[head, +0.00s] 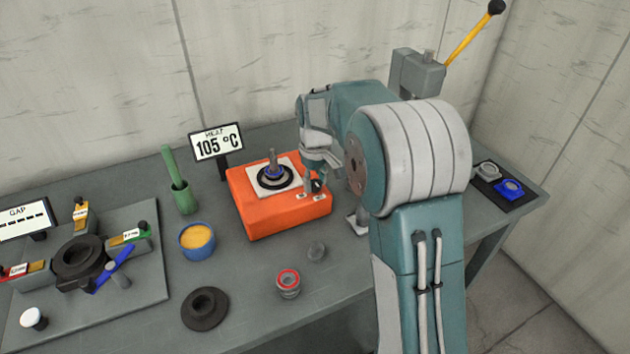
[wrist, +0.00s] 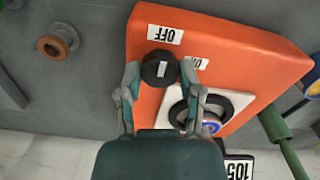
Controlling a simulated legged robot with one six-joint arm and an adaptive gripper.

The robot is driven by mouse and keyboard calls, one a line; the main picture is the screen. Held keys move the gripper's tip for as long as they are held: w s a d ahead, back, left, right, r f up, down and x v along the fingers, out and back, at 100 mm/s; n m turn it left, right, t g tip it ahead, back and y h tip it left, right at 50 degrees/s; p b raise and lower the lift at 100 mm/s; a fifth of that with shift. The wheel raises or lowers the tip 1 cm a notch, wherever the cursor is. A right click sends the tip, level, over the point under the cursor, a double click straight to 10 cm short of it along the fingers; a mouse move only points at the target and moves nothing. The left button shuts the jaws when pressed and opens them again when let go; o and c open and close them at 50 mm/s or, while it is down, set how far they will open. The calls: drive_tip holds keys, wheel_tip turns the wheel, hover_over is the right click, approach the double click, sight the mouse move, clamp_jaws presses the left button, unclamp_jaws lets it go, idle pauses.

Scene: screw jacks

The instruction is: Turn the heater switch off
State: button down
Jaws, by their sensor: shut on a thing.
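The heater is an orange box (head: 283,212) with a white plate and a dark ring on top; it also fills the upper right of the wrist view (wrist: 262,62). Its switch is a round black knob (wrist: 162,70) with a white mark, which runs up and down in the wrist view. An OFF label (wrist: 165,33) lies just above the knob there, and a partly covered ON label (wrist: 197,62) lies to its right. My gripper (wrist: 160,74) is shut on the knob, one finger on each side. In the head view my gripper (head: 314,178) partly hides the knob.
A sign (head: 217,143) behind the heater reads 105 °C. A green holder (head: 184,198) and a blue cup (head: 197,241) of yellow stuff stand to its left. A red-rimmed jar (head: 288,283) and a dark ring piece (head: 205,309) stand in front.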

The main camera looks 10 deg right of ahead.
sight(314, 182)
drive_tip(key=shift+s+f, duration=0.1)
drive_tip(key=shift+f, duration=0.1)
drive_tip(key=shift+c, duration=1.3)
unclamp_jaws()
drive_tip(key=shift+r, duration=0.1)
wheel_tip(314, 182, up, 12)
drive_tip(key=shift+w, duration=0.2)
drive_tip(key=shift+a, duration=0.1)
